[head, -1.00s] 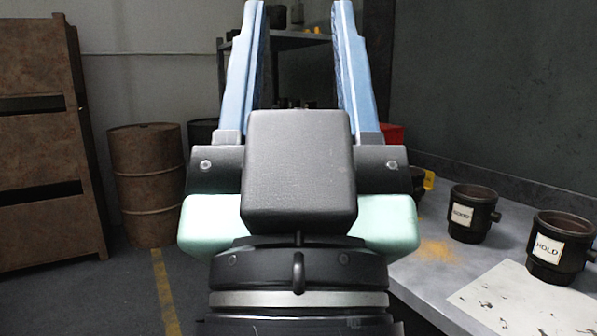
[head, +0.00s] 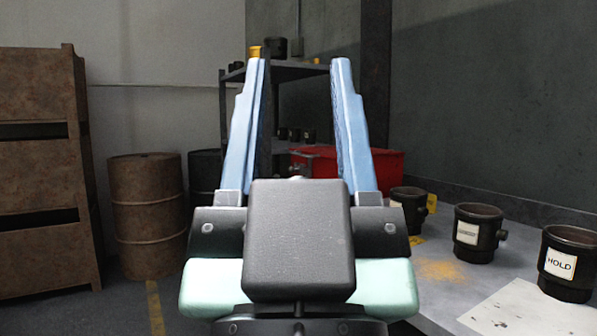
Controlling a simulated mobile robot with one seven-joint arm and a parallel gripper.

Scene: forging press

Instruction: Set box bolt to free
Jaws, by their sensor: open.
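My gripper (head: 298,65) is in the middle of the head view. Its two blue fingers stand upright and wide apart, with nothing between them. A red box (head: 385,165) shows behind the fingers, at the left end of the grey bench; my gripper covers part of it. A small metal fitting (head: 301,162) shows at the box's left side between the fingers. It may be the bolt, but its setting is too small to read.
Black cups with side knobs stand along the bench (head: 455,300): one labelled HOLD (head: 568,290), one with an unreadable label (head: 477,250), and one farther back (head: 409,215). A dark shelf (head: 290,72) stands behind. A rusty barrel (head: 147,225) and rusty rack (head: 45,170) stand left.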

